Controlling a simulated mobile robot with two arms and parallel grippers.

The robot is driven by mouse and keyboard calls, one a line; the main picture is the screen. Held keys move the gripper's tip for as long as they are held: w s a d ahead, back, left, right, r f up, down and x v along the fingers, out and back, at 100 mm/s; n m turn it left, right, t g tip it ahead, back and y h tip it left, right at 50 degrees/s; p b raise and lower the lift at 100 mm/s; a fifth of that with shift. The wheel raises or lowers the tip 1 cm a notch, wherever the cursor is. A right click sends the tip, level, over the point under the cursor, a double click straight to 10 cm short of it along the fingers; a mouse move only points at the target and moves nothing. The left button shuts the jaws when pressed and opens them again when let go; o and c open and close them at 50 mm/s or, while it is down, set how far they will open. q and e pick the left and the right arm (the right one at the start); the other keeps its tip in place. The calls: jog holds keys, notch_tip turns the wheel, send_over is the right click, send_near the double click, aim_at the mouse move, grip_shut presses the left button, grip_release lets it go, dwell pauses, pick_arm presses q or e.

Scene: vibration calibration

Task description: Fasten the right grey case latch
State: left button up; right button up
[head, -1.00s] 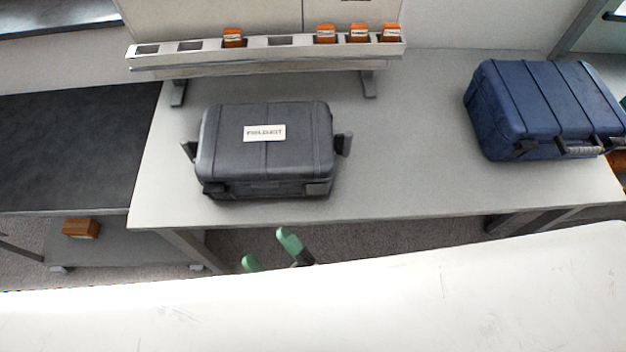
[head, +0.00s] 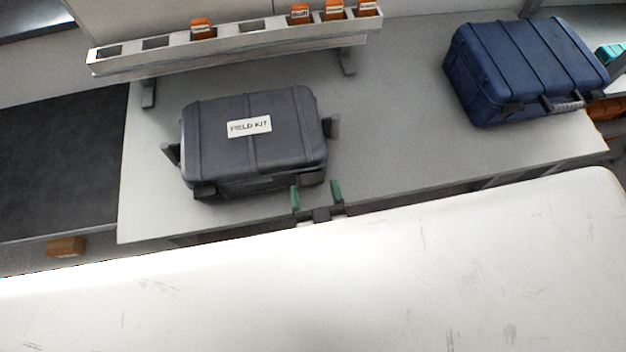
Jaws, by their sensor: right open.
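The grey case (head: 255,150) lies shut on the table, with a white "FIELD KIT" label (head: 249,127) on its lid. The right grey case latch (head: 331,126) sticks out from the case's right side, standing away from the body. The left latch (head: 170,154) sticks out likewise on the left side. My right gripper (head: 316,197) is open and empty, with green fingertips, at the table's front edge, just in front of the case's front right corner and below the right latch in the picture. My left gripper is not in view.
A blue case (head: 522,70) stands at the right of the table (head: 410,130). A slotted rack (head: 240,42) with several orange blocks stands behind the grey case. A dark surface (head: 60,165) lies left. The table between the two cases is clear.

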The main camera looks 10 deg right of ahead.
aim_at(311, 179)
jog(key=shift+w, duration=0.8)
jog(key=shift+c, duration=0.4)
jog(key=c, duration=0.8)
jog(key=g+p, duration=0.1)
jog(key=p, duration=0.4)
jog(key=r+g+p, duration=0.1)
jog(key=p, duration=0.3)
jog(key=w+g+p, duration=0.1)
jog(key=p, duration=0.4)
jog(key=shift+r+g+p, duration=0.3)
jog(key=shift+g, duration=0.1)
jog(key=shift+c, duration=0.2)
jog(key=shift+f, duration=0.1)
jog(key=shift+f+p, duration=0.2)
jog(key=shift+p, duration=0.15)
jog(key=o, duration=0.9)
